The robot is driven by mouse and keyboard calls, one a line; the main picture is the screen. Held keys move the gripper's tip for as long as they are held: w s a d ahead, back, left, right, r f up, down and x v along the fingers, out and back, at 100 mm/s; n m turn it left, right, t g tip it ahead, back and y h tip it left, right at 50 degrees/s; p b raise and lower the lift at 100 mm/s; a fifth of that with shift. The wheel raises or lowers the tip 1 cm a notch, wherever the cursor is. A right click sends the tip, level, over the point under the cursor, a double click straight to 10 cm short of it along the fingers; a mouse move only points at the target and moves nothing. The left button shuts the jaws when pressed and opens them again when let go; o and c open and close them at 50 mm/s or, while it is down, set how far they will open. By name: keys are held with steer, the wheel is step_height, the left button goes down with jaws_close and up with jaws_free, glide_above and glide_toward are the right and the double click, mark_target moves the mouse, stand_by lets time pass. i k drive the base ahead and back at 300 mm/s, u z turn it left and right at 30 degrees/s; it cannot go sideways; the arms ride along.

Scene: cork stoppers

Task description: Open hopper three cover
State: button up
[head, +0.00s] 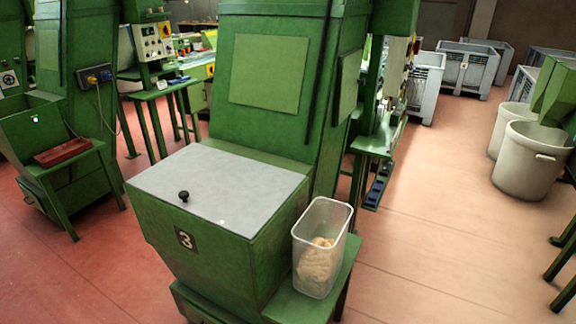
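In the head view, a green hopper (190,248) marked with a "3" plate stands in the middle foreground. Its grey flat cover (225,190) lies shut over the top, level with the rim. A small black knob (183,196) stands up from the cover near its front left edge. The inside of the hopper is hidden under the cover. My gripper is not in this view.
A clear plastic bin (320,248) with tan contents stands on a green shelf right of the hopper. A tall green machine body (270,75) rises behind the cover. Red floor (75,275) is open at left. White tubs (532,160) stand far right.

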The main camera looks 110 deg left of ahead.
mark_target(239, 196)
steer(key=u, duration=3.9)
steer(key=i, duration=1.1)
steer(key=u, duration=0.5)
